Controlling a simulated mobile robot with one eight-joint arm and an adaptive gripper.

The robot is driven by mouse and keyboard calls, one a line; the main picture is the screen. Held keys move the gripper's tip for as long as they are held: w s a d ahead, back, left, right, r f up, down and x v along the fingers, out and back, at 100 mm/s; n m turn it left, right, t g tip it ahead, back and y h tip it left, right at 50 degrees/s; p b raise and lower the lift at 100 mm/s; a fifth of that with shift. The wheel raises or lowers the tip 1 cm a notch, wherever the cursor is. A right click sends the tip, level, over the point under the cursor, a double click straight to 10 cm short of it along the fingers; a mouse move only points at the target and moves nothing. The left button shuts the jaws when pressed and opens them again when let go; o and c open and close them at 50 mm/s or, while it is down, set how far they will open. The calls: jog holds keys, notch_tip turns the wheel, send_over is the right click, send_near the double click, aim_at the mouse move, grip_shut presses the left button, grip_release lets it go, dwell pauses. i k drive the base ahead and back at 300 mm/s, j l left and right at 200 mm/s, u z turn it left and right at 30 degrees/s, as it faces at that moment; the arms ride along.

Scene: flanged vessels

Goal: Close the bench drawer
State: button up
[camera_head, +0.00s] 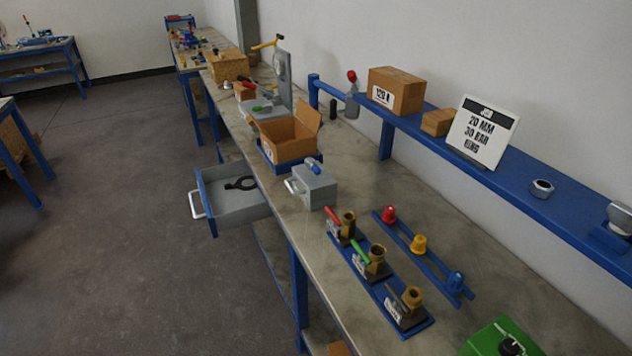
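The bench drawer (229,200) is open. It sticks out to the left from under the bench top, with a blue front panel and a white bar handle (197,205) facing the aisle. A dark, ring-ended tool (241,184) lies inside on the grey drawer floor. The long grey bench top (365,180) on blue legs runs from the lower right to the back. My gripper is not in view.
A small grey box with a handle (316,188) and an open cardboard box (288,140) stand on the bench above the drawer. Valves on a blue plate (375,265) sit nearer. A blue shelf (440,150) runs along the wall. The floor (110,230) left of the drawer is clear.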

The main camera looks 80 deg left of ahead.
aim_at(230, 208)
jog(key=k+u, duration=0.15)
jog(key=u, duration=0.3)
jog(key=k+u, duration=0.1)
jog(key=u, duration=0.35)
jog(key=k+j+u, duration=0.1)
jog(key=u, duration=0.3)
jog(key=k+j+u, duration=0.1)
jog(key=u, duration=0.35)
jog(key=j+u, duration=0.25)
jog(key=u, duration=0.2)
jog(key=k+j+u, duration=0.1)
jog(key=u, duration=0.35)
jog(key=j+u, duration=0.4)
jog(key=i+j, duration=0.1)
jog(key=i, duration=0.5)
jog(key=i+j, duration=0.1)
jog(key=i, duration=0.5)
jog(key=i+j+z, duration=0.1)
jog(key=i, duration=0.45)
